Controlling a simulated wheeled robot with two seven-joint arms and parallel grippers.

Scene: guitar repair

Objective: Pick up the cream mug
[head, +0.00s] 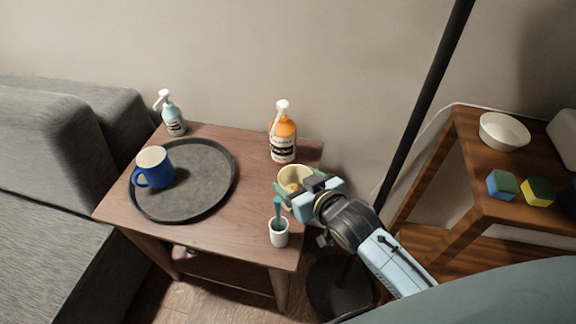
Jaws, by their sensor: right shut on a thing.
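The cream mug (291,174) is at the right side of the wooden side table, below the orange bottle in the picture. My right gripper (293,194) reaches in from the lower right and is shut on the mug. Its jaws and body hide the mug's lower right part. I cannot tell whether the mug's base touches the table. My left gripper is not in view.
A white cup (279,237) with a teal item stands close below the gripper. The orange pump bottle (284,140) stands behind the mug. A dark round tray (205,190) holds a blue mug (156,168). A black pole (425,95) rises at the right.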

